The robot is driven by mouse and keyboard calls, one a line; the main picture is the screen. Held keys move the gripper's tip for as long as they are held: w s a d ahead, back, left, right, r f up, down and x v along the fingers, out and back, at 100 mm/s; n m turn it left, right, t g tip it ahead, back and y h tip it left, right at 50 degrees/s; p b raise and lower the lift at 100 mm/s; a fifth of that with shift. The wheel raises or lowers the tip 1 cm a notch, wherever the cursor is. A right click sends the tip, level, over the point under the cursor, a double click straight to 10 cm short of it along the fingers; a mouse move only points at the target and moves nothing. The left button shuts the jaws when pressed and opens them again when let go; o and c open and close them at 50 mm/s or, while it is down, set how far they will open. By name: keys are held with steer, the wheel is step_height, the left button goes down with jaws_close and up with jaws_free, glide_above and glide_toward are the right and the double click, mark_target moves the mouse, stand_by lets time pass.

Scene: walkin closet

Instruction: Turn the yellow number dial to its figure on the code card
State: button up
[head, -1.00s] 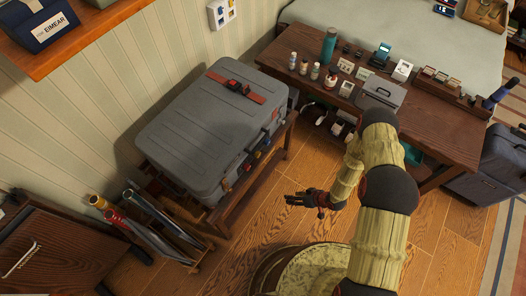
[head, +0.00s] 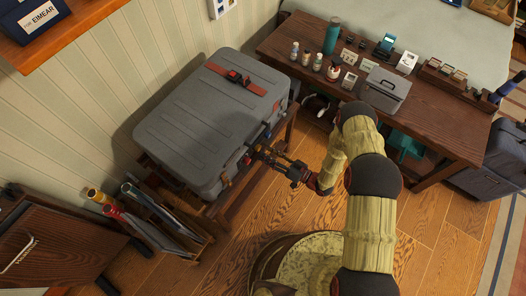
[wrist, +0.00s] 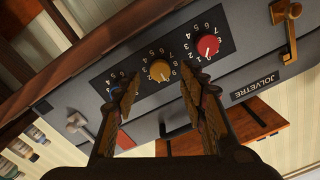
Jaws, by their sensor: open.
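The yellow number dial (wrist: 160,70) sits on a black plate on the side of the grey suitcase (head: 190,120). In the wrist view it lies between a red dial (wrist: 208,45) and a partly hidden blue dial (wrist: 115,93). White figures ring the dials; I cannot tell which one the yellow dial points to. My gripper (wrist: 159,88) is open, its fingers either side of the yellow dial in the picture; contact cannot be told. In the head view my gripper (head: 268,155) is at the suitcase's front side. I cannot pick out the code card.
The suitcase rests on a wooden rack. A dark wooden table (head: 440,122) with bottles, small cards and a grey box (head: 385,90) stands to the right. Rolled items (head: 150,215) stand at lower left.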

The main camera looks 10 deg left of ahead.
mark_target(257, 147)
steer(key=x, duration=0.3)
steer(key=shift+b, duration=0.3)
steer(key=shift+c, duration=0.6)
jaws_close()
